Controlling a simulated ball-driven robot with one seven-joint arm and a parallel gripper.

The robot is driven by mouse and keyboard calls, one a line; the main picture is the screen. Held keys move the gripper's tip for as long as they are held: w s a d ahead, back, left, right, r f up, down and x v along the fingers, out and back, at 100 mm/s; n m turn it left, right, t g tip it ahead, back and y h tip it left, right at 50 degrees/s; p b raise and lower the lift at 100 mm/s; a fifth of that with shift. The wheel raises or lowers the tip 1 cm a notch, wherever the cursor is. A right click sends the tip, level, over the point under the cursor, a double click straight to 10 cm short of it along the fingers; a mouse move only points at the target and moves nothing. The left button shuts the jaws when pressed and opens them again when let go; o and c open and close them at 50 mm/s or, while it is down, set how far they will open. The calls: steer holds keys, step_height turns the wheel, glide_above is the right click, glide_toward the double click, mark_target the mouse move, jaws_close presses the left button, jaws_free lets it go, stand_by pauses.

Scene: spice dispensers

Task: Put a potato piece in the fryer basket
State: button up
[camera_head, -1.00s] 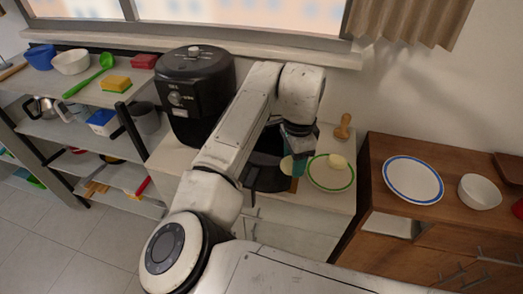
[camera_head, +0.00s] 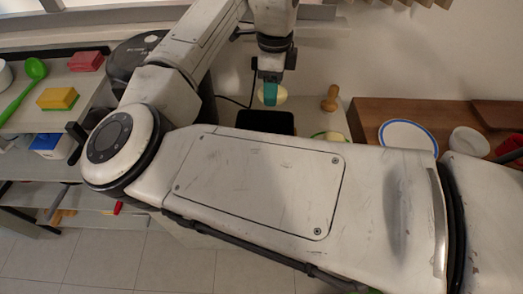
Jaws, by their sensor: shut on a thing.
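My gripper (camera_head: 270,97), with teal fingers, is shut on a pale yellow potato piece (camera_head: 282,95). It holds the piece up above the black fryer basket (camera_head: 265,118); the piece and the basket look apart. Only the far part of the basket shows, as my own white arm link hides its near side. The black fryer (camera_head: 124,58) stands to the left, mostly hidden behind my arm. The green-rimmed plate (camera_head: 331,135) is right of the basket, with only its far edge showing; what lies on it is hidden.
A wooden pestle-like object (camera_head: 330,98) stands behind the plate. A blue-rimmed plate (camera_head: 408,136) and a white bowl (camera_head: 469,141) sit on the wooden cabinet (camera_head: 370,112) at right. Shelves with sponges (camera_head: 58,98) and a green spoon (camera_head: 30,78) are at left.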

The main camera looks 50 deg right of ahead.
step_height(320, 180, down, 5)
steer(key=b, duration=0.3)
steer(key=shift+r+b, duration=0.1)
steer(key=shift+b, duration=0.25)
steer(key=o, duration=1.1)
steer(key=shift+r, duration=0.15)
step_height(320, 180, up, 11)
steer(key=shift+f+b, duration=0.2)
steer(key=shift+b, duration=0.4)
